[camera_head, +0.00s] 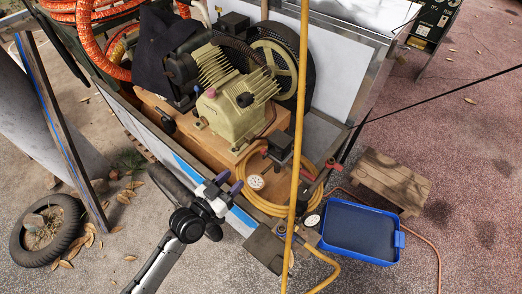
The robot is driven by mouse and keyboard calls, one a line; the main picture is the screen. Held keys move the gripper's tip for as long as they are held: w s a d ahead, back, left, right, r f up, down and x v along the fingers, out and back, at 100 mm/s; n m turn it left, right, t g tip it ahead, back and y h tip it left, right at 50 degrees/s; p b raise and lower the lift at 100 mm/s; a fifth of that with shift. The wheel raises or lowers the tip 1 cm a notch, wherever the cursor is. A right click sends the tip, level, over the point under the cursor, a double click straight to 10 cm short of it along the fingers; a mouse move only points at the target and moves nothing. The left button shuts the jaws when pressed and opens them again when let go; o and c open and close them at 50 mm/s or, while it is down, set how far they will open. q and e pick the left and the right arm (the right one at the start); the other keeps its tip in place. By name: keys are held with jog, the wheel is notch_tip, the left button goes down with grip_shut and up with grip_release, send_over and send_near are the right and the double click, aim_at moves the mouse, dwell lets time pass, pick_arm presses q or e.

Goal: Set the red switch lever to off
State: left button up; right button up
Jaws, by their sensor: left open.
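The compressor cart (185,137) fills the upper middle of the head view, with a cream compressor (222,112) on it. A black box (281,145) stands at the cart's near right part. A small red part (309,169), which looks like the red switch lever, shows just right of it, partly behind a yellow pole. Its exact setting is too small to tell. My left gripper (229,182) is open and empty, with purplish fingertips, over the cart's near edge. It is left of the black box and red part, apart from both. My right gripper is not in view.
A coiled yellow hose (247,193) and round gauges (256,182) lie around the box. A blue tray (324,246) and wooden crate (393,181) stand right; a tire (19,249) lies left.

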aim_at(262, 151)
pick_arm(q)
jog(key=b+x, duration=0.2)
jog(key=x, duration=1)
jog(key=shift+w, duration=0.1)
jog(key=shift+w+d, duration=0.5)
jog(key=shift+w, duration=0.05)
grip_shut()
